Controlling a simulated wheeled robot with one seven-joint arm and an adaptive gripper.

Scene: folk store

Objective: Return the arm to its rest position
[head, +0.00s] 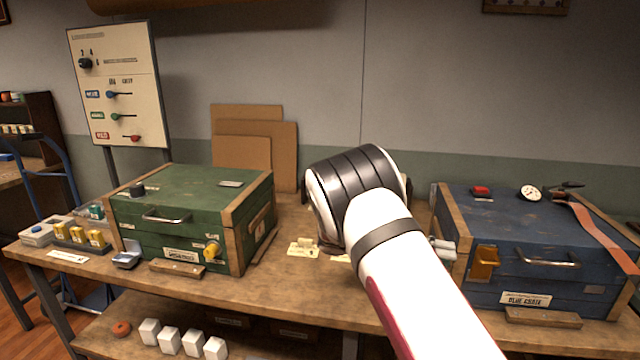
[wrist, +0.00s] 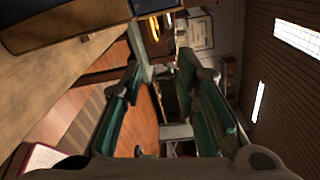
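My arm (head: 385,240) is white with dark bands. It reaches up from the lower right of the head view and bends at a dark-striped joint in front of the bench, between the two chests. My gripper is hidden behind the arm in the head view. In the wrist view my gripper (wrist: 162,78) shows two dark fingers with green sides, spread apart with a clear gap and nothing between them. Beyond the fingers are wooden floor and far furniture.
A wooden bench (head: 305,280) carries a green chest (head: 185,215) at left and a blue chest (head: 545,235) at right, close to my arm. Small pale tags (head: 303,247) lie between them. A panel with switches (head: 118,85) stands behind. White blocks (head: 170,340) sit on the lower shelf.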

